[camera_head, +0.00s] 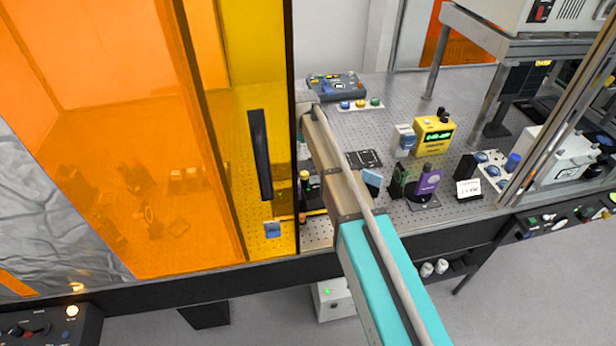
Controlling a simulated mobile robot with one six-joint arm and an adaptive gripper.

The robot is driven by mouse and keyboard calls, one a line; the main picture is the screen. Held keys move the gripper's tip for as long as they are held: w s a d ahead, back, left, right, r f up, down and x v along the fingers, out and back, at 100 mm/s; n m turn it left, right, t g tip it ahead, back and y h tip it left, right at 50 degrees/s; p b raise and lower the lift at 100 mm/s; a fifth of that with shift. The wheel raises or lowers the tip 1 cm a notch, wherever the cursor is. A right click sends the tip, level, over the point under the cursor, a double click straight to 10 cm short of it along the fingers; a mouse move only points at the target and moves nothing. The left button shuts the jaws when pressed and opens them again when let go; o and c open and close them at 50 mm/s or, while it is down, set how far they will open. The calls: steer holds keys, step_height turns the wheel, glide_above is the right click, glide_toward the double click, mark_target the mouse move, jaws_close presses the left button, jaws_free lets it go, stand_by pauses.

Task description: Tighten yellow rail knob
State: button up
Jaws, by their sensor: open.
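I cannot pick out the yellow rail knob with certainty. A small dark post with a yellowish top (304,177) stands just left of my arm, partly behind the edge of the yellow panel; it is too small to tell whether it is the knob. My arm reaches from the lower right up over the perforated optical table (400,110), and its far link ends near the panel edge. My gripper does not show; the arm hides whatever lies beneath it.
Orange and yellow see-through panels (150,130) with a black handle (260,155) cover the left side. Right of my arm stand a purple mount (429,180), a yellow display box (434,135) and a raised shelf (520,45). A blue-grey control box (336,86) sits behind.

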mark_target(305, 172)
steer(key=shift+f+b, duration=4.8)
steer(key=shift+f, duration=0.35)
jaws_close()
steer(key=shift+s+d, duration=0.1)
steer(key=shift+d, duration=0.3)
steer(key=shift+a, duration=0.3)
